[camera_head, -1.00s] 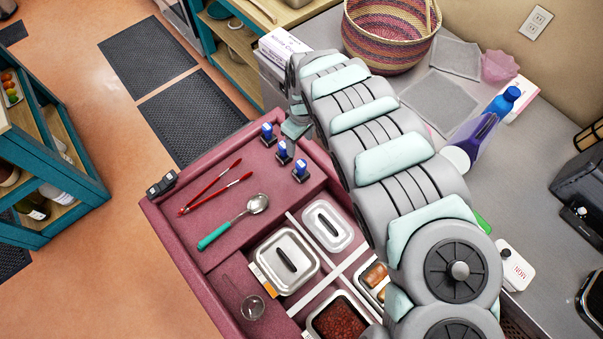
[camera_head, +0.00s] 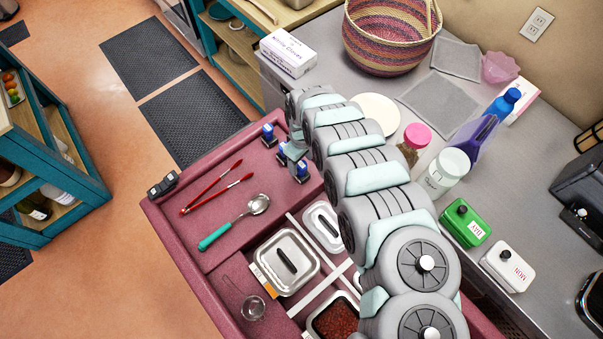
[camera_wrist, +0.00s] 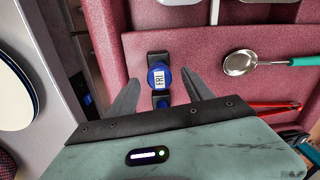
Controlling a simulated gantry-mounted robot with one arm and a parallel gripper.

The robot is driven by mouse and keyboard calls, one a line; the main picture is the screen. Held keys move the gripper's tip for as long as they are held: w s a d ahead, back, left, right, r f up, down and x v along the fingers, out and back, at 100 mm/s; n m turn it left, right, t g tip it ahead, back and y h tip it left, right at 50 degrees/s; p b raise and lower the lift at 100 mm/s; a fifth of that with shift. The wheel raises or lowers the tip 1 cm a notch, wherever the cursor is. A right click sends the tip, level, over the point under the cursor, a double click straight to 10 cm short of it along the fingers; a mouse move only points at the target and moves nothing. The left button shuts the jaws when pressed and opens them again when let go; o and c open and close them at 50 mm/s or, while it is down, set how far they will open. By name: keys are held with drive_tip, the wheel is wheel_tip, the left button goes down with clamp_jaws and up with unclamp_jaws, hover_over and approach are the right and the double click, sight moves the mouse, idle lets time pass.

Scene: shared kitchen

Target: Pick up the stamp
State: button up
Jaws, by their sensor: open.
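Several small stamps with blue tops and dark bases stand on the pink tray surface (camera_head: 222,178). In the head view one stamp (camera_head: 268,133) is clear at the back and another stamp (camera_head: 301,170) stands nearer the tray's right side. A middle stamp (camera_head: 282,152) is partly hidden by my gripper (camera_head: 295,155). In the wrist view a stamp with a round blue top marked FRI (camera_wrist: 158,79) lies between the two open fingers of my gripper (camera_wrist: 160,80). A second stamp (camera_wrist: 161,101) shows just below it, nearer the gripper body. The fingers hold nothing.
Red tongs (camera_head: 218,188) and a green-handled spoon (camera_head: 232,220) lie left of the stamps. Lidded metal containers (camera_head: 284,262) sit in front. On the right counter are a pink-lidded jar (camera_head: 414,143), a white-lidded jar (camera_head: 446,172) and a green box (camera_head: 465,222).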

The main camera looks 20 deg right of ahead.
drive_tip(key=shift+f, duration=0.95)
clamp_jaws()
idle(0.8)
